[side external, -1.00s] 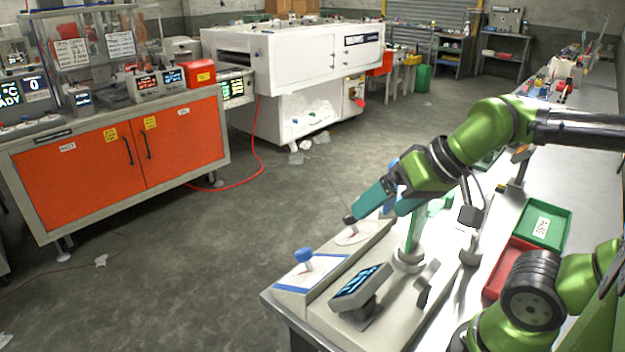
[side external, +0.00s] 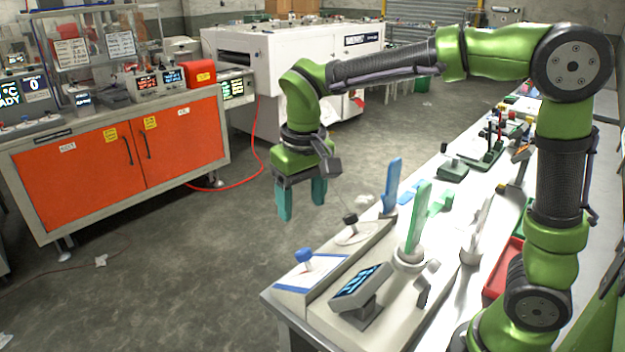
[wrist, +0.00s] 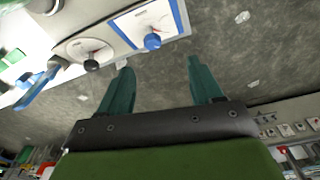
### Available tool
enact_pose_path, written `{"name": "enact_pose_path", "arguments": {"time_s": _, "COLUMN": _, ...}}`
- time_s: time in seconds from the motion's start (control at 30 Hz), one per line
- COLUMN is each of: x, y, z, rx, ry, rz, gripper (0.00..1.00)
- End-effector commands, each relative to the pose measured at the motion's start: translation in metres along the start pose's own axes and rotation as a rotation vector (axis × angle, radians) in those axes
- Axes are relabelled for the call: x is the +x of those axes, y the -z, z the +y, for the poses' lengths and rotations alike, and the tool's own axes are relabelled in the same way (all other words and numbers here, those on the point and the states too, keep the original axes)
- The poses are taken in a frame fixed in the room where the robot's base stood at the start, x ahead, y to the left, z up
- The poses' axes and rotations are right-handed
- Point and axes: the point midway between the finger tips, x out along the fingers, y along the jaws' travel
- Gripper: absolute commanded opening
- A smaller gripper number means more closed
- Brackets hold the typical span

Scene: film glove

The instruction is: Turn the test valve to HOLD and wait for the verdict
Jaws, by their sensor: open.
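My gripper (side external: 301,207) is open and empty, its teal fingers pointing down, apart from both knobs. In the side view it hangs left of a black knob (side external: 350,218) on a round white dial (side external: 366,234) and above a blue knob (side external: 304,255) on a blue-edged white plate (side external: 283,281). In the wrist view the fingers (wrist: 160,68) show below the blue knob (wrist: 152,41) and to the right of the black knob (wrist: 91,65). The dial lettering is too small to read. A tilted display (side external: 360,283) stands beside the knobs, its text unreadable.
A green upright hand form (side external: 416,220) and a blue one (side external: 392,180) stand on the bench behind the knobs. A red tray (side external: 503,270) lies farther right. Open floor (side external: 180,270) lies left of the bench.

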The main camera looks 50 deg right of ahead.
Motion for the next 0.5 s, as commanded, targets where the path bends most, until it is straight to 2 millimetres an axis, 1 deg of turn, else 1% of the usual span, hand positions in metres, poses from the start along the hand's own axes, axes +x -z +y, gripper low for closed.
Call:
{"name": "enact_pose_path", "arguments": {"time_s": 0.03, "x": 0.006, "y": 0.013, "z": -0.01, "rx": 0.005, "ry": -0.043, "rz": -0.035, "gripper": 0.65}}
{"name": "enact_pose_path", "arguments": {"time_s": 0.1, "x": 0.009, "y": 0.027, "z": -0.017, "rx": 0.031, "ry": -0.099, "rz": -0.067, "gripper": 0.65}}
{"name": "enact_pose_path", "arguments": {"time_s": 0.17, "x": 0.007, "y": 0.036, "z": -0.021, "rx": 0.063, "ry": -0.137, "rz": -0.083, "gripper": 0.65}}
{"name": "enact_pose_path", "arguments": {"time_s": 0.23, "x": -0.001, "y": 0.043, "z": -0.021, "rx": 0.107, "ry": -0.168, "rz": -0.088, "gripper": 0.65}}
{"name": "enact_pose_path", "arguments": {"time_s": 0.3, "x": -0.013, "y": 0.044, "z": -0.018, "rx": 0.15, "ry": -0.182, "rz": -0.083, "gripper": 0.65}}
{"name": "enact_pose_path", "arguments": {"time_s": 0.33, "x": -0.014, "y": 0.043, "z": -0.017, "rx": 0.161, "ry": -0.188, "rz": -0.087, "gripper": 0.65}}
{"name": "enact_pose_path", "arguments": {"time_s": 0.43, "x": -0.011, "y": 0.038, "z": -0.014, "rx": 0.18, "ry": -0.199, "rz": -0.107, "gripper": 0.65}}
{"name": "enact_pose_path", "arguments": {"time_s": 0.5, "x": -0.004, "y": 0.037, "z": -0.013, "rx": 0.182, "ry": -0.199, "rz": -0.109, "gripper": 0.65}}
